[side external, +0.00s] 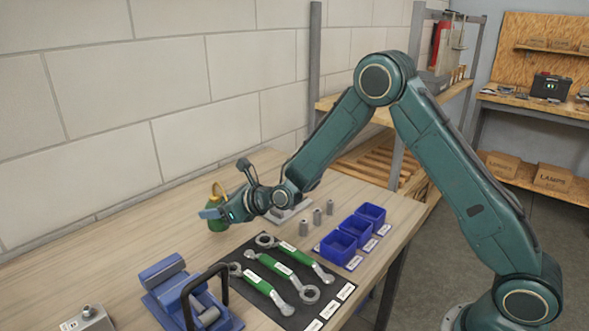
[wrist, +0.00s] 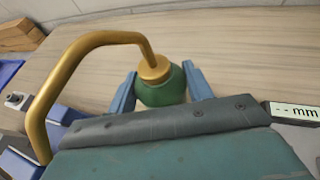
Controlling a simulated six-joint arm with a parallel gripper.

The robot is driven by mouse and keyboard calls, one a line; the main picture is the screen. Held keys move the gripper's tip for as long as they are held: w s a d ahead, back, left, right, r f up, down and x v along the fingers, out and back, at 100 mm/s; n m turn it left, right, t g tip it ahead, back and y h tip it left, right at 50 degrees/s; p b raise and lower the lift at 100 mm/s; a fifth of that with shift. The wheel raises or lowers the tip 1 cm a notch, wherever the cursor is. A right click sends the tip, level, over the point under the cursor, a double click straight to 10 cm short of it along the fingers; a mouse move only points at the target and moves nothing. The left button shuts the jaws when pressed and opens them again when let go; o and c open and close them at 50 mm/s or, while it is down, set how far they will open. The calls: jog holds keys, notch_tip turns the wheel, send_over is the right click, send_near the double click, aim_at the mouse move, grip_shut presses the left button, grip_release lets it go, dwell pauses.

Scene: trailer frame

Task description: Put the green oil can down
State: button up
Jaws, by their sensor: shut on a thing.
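The green oil can (side external: 217,222) has a round green body, a brass cap and a curved brass spout. It is upright at the back of the wooden bench (side external: 130,225), near the wall. My gripper (side external: 212,213) is shut on it, with its blue fingers on either side of the can. In the wrist view the can (wrist: 162,88) sits between the two fingers of my gripper (wrist: 160,92), with its spout arching to the left. Its base is partly hidden, and I cannot tell whether it touches the bench.
Green-handled wrenches (side external: 270,261) lie on a dark mat (side external: 297,313) in front. Blue bins (side external: 338,247) and small grey cylinders (side external: 317,216) stand to the right. A blue vise-like device (side external: 180,292) stands at the front left. The bench to the left of the can is clear.

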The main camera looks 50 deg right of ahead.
aim_at(219, 220)
jog(key=shift+f, duration=1.8)
jog(key=shift+f, duration=0.1)
jog(key=o, duration=1.3)
jog(key=shift+f, duration=0.1)
jog(key=shift+v, duration=6.1)
